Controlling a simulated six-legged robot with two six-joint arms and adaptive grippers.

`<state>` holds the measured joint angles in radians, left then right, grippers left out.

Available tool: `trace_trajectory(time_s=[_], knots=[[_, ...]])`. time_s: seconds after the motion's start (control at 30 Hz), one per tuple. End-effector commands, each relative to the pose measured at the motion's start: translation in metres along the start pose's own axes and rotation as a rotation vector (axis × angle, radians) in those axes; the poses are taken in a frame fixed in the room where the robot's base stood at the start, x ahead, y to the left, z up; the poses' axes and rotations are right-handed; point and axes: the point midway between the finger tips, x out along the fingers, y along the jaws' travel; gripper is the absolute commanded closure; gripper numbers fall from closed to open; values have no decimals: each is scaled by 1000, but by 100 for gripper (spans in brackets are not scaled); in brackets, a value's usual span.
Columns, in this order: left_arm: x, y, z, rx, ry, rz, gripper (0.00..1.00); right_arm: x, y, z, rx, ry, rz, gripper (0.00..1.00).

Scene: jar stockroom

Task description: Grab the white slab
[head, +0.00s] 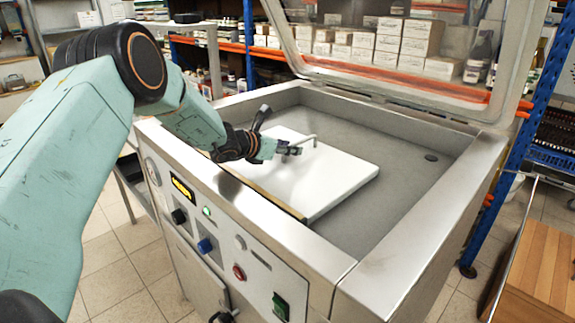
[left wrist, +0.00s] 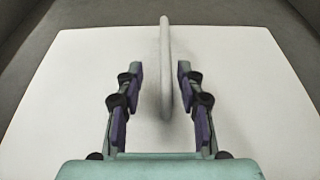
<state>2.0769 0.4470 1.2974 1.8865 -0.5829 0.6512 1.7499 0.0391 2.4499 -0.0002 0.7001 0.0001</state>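The white slab (head: 335,183) lies flat inside the steel chamber (head: 425,150) of a machine with its lid raised. A thin bar handle (head: 312,138) stands up from its top. My left gripper (head: 291,150) is over the slab at the handle. In the left wrist view, the slab (left wrist: 250,95) fills most of the picture. The open fingers of the left gripper (left wrist: 160,70) stand on either side of the handle (left wrist: 166,45), with a gap showing on both sides. My right gripper is not in view.
The chamber's steel rim (head: 330,245) surrounds the slab. The raised clear lid (head: 400,50) stands behind it. A control panel (head: 225,250) is on the machine's front. Shelves with boxes (head: 408,38) stand at the back, and a wooden surface (head: 540,265) is at right.

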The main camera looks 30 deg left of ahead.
Motion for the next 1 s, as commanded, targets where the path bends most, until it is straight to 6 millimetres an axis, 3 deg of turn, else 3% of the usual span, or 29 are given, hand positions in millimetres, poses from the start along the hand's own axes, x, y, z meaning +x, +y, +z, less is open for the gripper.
trace_trajectory(time_s=[0.07,0.5,1.0], knots=[[0,0,1,2,0,-1,63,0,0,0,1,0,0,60],[0,0,0,1,1,0,100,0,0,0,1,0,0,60],[0,0,2,2,-3,0,100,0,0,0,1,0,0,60]])
